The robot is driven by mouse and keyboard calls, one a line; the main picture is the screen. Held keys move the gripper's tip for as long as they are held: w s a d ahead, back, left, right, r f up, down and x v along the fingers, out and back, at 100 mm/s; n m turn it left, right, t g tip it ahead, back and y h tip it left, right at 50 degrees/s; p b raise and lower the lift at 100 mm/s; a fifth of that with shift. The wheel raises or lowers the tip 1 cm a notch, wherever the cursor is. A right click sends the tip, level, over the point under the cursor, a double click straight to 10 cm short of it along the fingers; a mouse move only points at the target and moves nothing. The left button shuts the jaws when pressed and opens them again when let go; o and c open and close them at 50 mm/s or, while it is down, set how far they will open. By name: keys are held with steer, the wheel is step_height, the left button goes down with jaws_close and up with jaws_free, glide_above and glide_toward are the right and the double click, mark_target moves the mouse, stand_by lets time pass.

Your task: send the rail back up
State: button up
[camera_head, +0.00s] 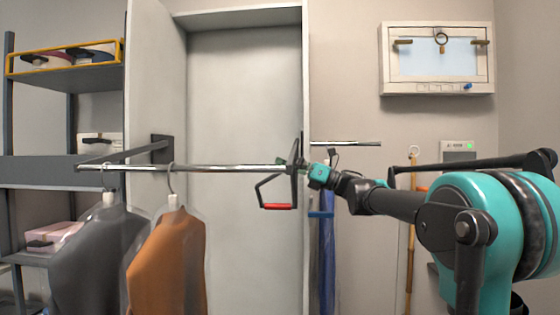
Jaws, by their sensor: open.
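The garment rail (225,168) is a silver bar running across the left half of the view, in front of an open, empty wardrobe. A dark bracket (162,149) joins it near its left part. A handle with a red grip (278,206) hangs below the rail's right end. My gripper (299,163) is open at the rail's right end, just above the red grip. The fingertips are small in the view, and I cannot tell whether they touch the rail. A grey garment (97,258) and an orange-brown garment (168,262) hang from the rail on hooks.
A shelf unit (92,78) with boxes stands at the left. A white wall cabinet (437,60) hangs at the upper right. A blue item (327,255) and a wooden pole (409,240) hang behind my arm. The wardrobe (245,100) interior is clear.

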steer(key=shift+w+a+f, duration=0.15)
steer(key=shift+w+a, duration=0.1)
steer(key=shift+a, duration=0.2)
steer(key=shift+w+a+f, duration=0.1)
steer(key=shift+w+a, duration=0.1)
steer(key=shift+a, duration=0.25)
steer(key=o, duration=0.3)
steer(key=shift+s+d, duration=0.1)
steer(key=c, duration=1.2)
steer(key=o, duration=1.1)
steer(key=shift+f, duration=0.1)
steer(key=shift+c, duration=1)
steer(key=w+d+f, duration=0.1)
steer(key=d+f, duration=0.2)
steer(key=d, duration=0.6)
steer(key=w+d+f, duration=0.1)
steer(key=d+f, duration=0.2)
steer(key=d, duration=0.6)
steer(key=shift+w+d+f, duration=0.25)
steer(key=shift+w+f, duration=0.1)
steer(key=shift+f, duration=0.05)
